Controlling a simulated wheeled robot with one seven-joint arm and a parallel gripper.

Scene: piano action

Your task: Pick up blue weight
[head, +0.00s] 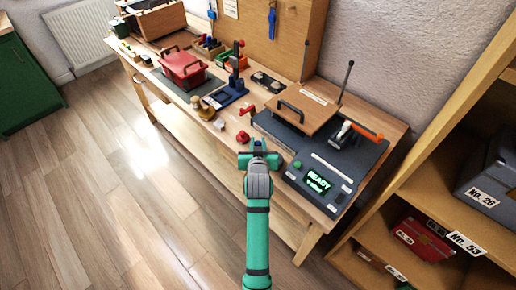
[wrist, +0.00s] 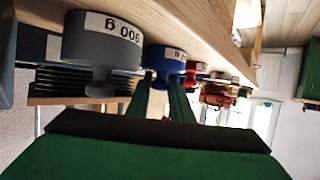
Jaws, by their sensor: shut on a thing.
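The blue weight (wrist: 165,57) has a white label and sits between my fingertips in the wrist view, which is upside down. My gripper (wrist: 164,80) is shut on the narrow knob of this weight. In the head view my gripper (head: 258,153) is at the front edge of the workbench, and a bit of blue (head: 258,144) shows at its tip. Whether the weight touches the bench top is hard to tell.
In the head view, a dark machine with a READY display (head: 317,182) is at the right. A red toolbox (head: 182,69) stands further left.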

